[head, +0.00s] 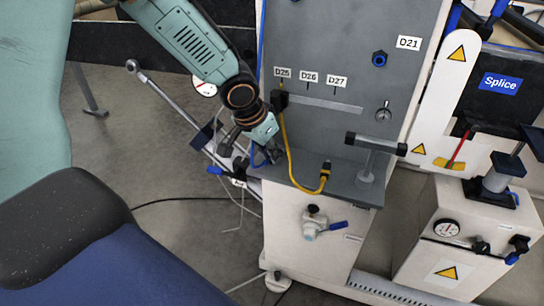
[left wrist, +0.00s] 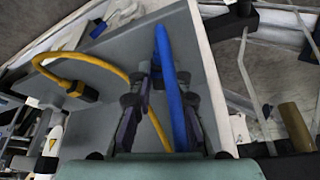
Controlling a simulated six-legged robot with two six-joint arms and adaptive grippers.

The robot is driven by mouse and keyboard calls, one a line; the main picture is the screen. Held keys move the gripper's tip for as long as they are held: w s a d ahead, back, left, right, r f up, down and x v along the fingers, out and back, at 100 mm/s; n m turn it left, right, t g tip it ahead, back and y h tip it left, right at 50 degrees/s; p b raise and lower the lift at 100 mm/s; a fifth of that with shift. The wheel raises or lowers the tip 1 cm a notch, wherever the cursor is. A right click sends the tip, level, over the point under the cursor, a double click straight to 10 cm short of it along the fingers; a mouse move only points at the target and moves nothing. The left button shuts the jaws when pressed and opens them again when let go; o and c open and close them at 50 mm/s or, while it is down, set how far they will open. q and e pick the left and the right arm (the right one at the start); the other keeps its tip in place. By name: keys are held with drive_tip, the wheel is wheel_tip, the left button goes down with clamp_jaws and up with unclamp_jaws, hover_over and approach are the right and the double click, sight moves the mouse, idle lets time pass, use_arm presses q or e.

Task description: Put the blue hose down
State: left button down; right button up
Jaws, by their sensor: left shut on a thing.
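My left gripper (head: 264,153) reaches down from the top to the left end of the grey ledge on the panel stand. In the left wrist view the blue hose (left wrist: 168,75) runs lengthwise between the dark fingers of my left gripper (left wrist: 160,82), which is shut on it. In the head view only a small blue bit of the hose (head: 254,156) shows beside the fingers; the rest is hidden behind the gripper. My right gripper is not in view.
A yellow cable (head: 288,150) hangs from the panel (head: 330,75) near label D25 to a plug on the grey ledge (head: 300,177), close to my left gripper. A T-handle (head: 375,144) stands at the ledge's right. A Splice station (head: 440,240) stands farther right.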

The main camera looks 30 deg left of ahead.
use_arm(q)
drive_tip(key=shift+w+a, duration=0.1)
drive_tip(key=shift+f, duration=0.25)
drive_tip(key=c, duration=1.3)
unclamp_jaws()
drive_tip(key=shift+r, duration=0.1)
